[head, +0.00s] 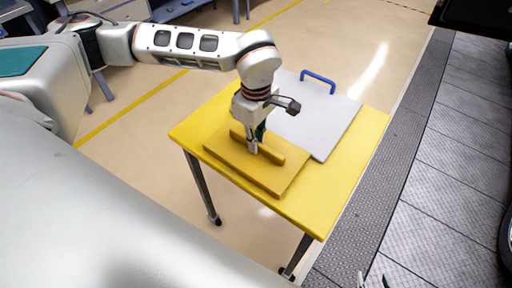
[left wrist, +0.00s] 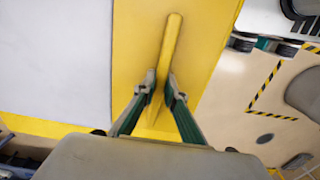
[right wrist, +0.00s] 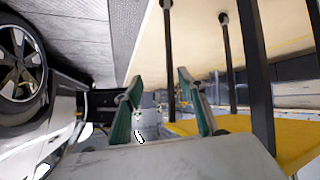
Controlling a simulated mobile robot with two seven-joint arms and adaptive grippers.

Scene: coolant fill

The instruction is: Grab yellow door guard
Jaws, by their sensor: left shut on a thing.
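The yellow door guard (head: 285,181) lies flat on the yellow table (head: 340,190), with a raised rib (head: 272,150) along its middle. In the left wrist view the rib (left wrist: 171,45) runs between my fingers. My left gripper (head: 253,148) is shut on the rib from above; in the left wrist view its fingertips (left wrist: 160,88) press the rib from both sides. My right gripper (right wrist: 157,88) is open and empty, low beside the table; only its fingertips (head: 372,281) show at the bottom edge of the head view.
A grey panel (head: 310,115) with a blue handle (head: 318,79) lies on the table behind the guard. A grey textured walkway (head: 460,150) runs along the right. A car wheel (right wrist: 22,62) shows in the right wrist view. Table legs (right wrist: 250,70) stand near my right gripper.

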